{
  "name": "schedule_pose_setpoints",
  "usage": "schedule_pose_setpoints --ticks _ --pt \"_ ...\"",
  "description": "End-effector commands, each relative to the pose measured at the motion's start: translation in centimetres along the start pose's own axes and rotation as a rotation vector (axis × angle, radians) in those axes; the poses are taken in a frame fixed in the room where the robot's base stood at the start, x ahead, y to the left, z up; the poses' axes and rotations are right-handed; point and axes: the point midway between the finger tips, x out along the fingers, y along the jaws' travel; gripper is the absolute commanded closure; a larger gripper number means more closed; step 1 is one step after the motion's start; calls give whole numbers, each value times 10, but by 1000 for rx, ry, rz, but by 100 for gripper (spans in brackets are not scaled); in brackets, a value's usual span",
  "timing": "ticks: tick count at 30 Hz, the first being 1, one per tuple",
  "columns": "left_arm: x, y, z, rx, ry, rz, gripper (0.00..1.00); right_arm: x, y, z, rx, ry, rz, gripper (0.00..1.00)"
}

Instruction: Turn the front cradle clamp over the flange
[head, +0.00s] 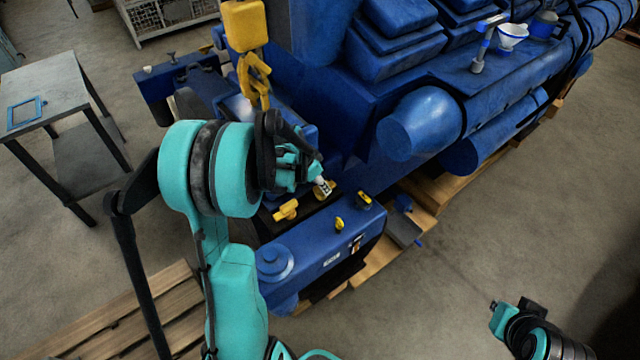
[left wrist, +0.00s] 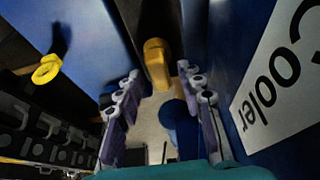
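My left gripper (head: 322,186) is over the blue engine-side assembly, pointing right and down. In the left wrist view its two fingers (left wrist: 160,78) are apart, with a yellow clamp (left wrist: 157,62) showing between and beyond the tips; contact cannot be told. In the head view a yellow clamp piece (head: 286,210) lies just left of and below the fingers, on the dark gap beside the blue cooler box (head: 320,250). Which clamp is the front one cannot be told. My right gripper (head: 497,308) is low at the right, over bare floor, its fingers unclear.
A yellow hoist hook (head: 254,78) hangs close behind my left arm. The blue engine (head: 420,120) fills the back. A grey table (head: 50,85) stands left.

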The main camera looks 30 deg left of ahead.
Motion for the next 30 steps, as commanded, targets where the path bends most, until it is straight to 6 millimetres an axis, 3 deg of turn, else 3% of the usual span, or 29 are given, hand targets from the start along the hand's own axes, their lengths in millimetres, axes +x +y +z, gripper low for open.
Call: schedule_pose_setpoints --ticks 8,12,23,30 --pt "1 0 0 0 0 0 65 0 0 0 0 0 0 100" --pt "1 0 0 -1 0 0 100 0 0 0 0 0 0 100" --pt "1 0 0 -20 0 -9 100 1 0 1 0 0 0 100" --pt "2 1 0 -121 0 -52 100 5 0 4 0 0 0 100"
